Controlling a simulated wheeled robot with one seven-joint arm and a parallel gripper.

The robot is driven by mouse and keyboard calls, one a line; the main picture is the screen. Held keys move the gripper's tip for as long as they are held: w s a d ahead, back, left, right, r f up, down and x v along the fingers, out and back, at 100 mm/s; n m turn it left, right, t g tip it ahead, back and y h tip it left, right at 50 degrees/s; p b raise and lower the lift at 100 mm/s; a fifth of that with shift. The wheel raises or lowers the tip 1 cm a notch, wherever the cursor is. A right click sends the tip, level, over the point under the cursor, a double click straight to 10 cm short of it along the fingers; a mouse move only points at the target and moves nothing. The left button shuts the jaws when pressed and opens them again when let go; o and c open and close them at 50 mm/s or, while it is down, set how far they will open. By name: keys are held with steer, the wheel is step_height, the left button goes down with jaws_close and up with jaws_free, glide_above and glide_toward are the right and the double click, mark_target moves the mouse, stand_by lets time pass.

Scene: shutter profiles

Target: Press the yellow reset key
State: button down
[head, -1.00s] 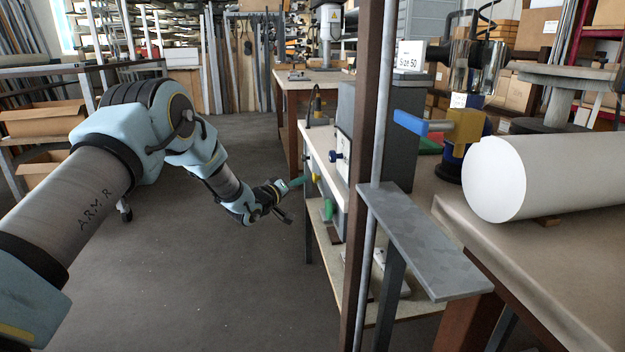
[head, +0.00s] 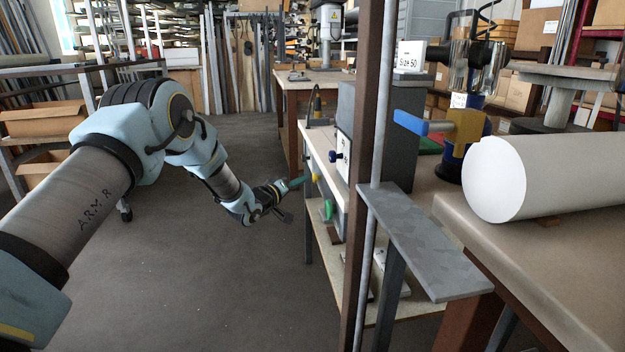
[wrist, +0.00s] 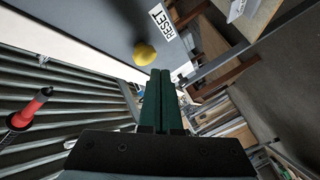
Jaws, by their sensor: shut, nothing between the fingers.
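The yellow reset key (wrist: 145,54) is a round knob on a grey panel in the wrist view, beside a white label reading RESET (wrist: 162,22). In the head view the yellow key (head: 315,178) is a small spot on the bench's front side. My gripper (wrist: 161,72) has green fingers, shut together and empty. Its tips lie just below the key in the wrist view, close to it; I cannot tell whether they touch. In the head view my gripper (head: 303,181) points right toward the key, with its tips just left of it.
A green part (head: 329,209) and a dark blue knob (head: 335,156) are on the bench front nearby. A brown post (head: 366,150) and grey metal plate (head: 425,240) stand nearer on the right. A red-and-black part (wrist: 30,108) shows left in the wrist view.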

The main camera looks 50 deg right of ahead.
steer(key=shift+s+d, duration=0.15)
steer(key=shift+d, duration=0.05)
stand_by(0.4)
steer(key=shift+s+d, duration=0.15)
steer(key=shift+s+d+b, duration=0.45)
steer(key=shift+d, duration=0.1)
stand_by(0.9)
stand_by(0.4)
steer(key=shift+w+a, duration=0.65)
steer(key=shift+a, duration=0.2)
steer(key=w+a, duration=0.1)
steer(key=a, duration=0.1)
steer(key=w+a, duration=0.2)
steer(key=shift+w+p, duration=0.1)
steer(key=shift+p, duration=0.3)
stand_by(0.6)
